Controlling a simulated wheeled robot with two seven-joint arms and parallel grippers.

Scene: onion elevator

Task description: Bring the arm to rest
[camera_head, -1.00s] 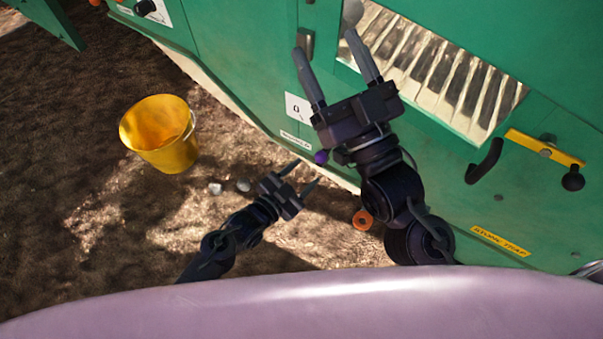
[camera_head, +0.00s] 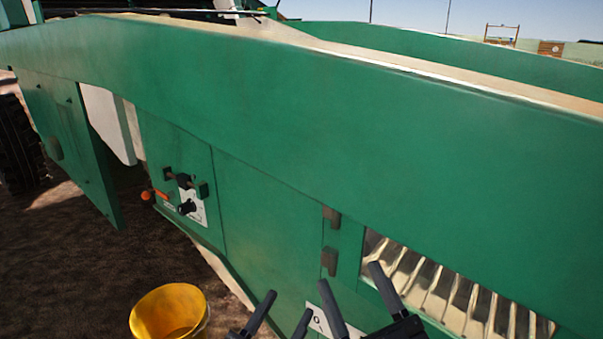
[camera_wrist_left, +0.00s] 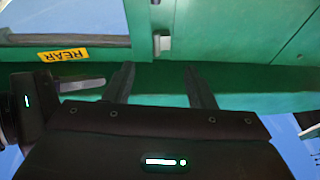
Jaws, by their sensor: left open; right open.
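My left gripper (camera_head: 290,303) is at the bottom edge of the head view, its two dark fingers apart with nothing between them. In the left wrist view its fingers (camera_wrist_left: 158,68) are also apart and empty, in front of a green panel. My right gripper (camera_head: 350,274) is just to the right, its fingers spread and empty, in front of the green machine (camera_head: 270,210) near the slatted opening. Most of both arms is cut off below the head view. A dark gripper part with a grey finger (camera_wrist_left: 80,84) shows at the left of the wrist view.
A yellow bucket (camera_head: 168,312) stands on the brown ground at lower left. An open green door (camera_head: 75,150) juts out at far left. A control panel with knobs (camera_head: 188,198) and the slatted opening (camera_head: 450,295) are on the machine's side. A yellow REAR label (camera_wrist_left: 62,55) appears upside down.

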